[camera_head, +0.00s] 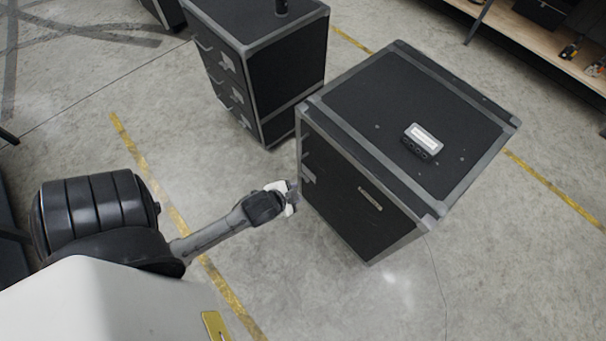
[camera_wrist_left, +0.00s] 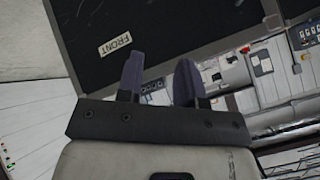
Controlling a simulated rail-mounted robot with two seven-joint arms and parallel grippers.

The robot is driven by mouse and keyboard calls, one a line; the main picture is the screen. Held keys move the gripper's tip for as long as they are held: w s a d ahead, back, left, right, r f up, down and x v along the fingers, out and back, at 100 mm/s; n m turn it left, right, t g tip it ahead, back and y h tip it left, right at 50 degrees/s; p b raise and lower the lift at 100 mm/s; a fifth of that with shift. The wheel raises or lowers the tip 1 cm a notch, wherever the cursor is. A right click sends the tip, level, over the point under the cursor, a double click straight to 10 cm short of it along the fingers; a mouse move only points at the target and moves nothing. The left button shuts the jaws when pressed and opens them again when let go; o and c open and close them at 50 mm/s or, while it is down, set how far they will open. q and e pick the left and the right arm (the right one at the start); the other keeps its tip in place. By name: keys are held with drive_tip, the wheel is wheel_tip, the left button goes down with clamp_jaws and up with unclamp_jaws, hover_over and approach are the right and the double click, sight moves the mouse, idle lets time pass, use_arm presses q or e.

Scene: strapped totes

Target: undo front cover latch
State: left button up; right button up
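The black case (camera_head: 365,130) with grey metal edging stands on the floor right of my left arm. Its front cover (camera_head: 350,215) carries a pale label, which reads FRONT in the left wrist view (camera_wrist_left: 115,44). Small grey metal hardware (camera_head: 308,174), possibly the cover latch, shows at the case's left edge; its state is too small to tell. My left gripper (camera_head: 292,196) is close to that edge, just below the hardware; contact is unclear. In the left wrist view its fingers (camera_wrist_left: 158,80) are apart with nothing between them. My right gripper is not in view.
A second black case (camera_head: 285,75) with latches on its left side stands behind. A small grey device (camera_head: 423,141) sits on top of the near case. A wooden shelf (camera_head: 550,45) with tools is at the upper right.

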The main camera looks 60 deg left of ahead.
use_arm(q)
drive_tip(key=w+a+f+m+t+b, duration=0.1)
drive_tip(key=a+f+b, duration=0.15)
drive_tip(key=f, duration=0.25)
drive_tip(key=w+a+f+m+t+b, duration=0.1)
drive_tip(key=w+a+f+b, duration=0.15)
drive_tip(key=f, duration=0.25)
drive_tip(key=m+t+b, duration=0.7)
drive_tip(key=m+b, duration=0.2)
drive_tip(key=b, duration=2.2)
approach(304, 177)
drive_tip(key=shift+m, duration=0.3)
drive_tip(key=shift+w+a+f+b, duration=0.1)
drive_tip(key=shift+w+a+b, duration=0.2)
drive_tip(key=shift+w+b, duration=0.95)
drive_tip(key=shift+w+a+f+b, duration=0.1)
drive_tip(key=shift+w+a+b, duration=0.3)
drive_tip(key=shift+w, duration=1.6)
drive_tip(key=shift+w+a+f+b, duration=0.15)
drive_tip(key=shift+w+b, duration=0.8)
drive_tip(key=shift+w, duration=0.7)
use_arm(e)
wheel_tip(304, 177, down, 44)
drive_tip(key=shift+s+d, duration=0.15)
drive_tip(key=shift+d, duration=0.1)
use_arm(q)
drive_tip(key=shift+r, duration=0.1)
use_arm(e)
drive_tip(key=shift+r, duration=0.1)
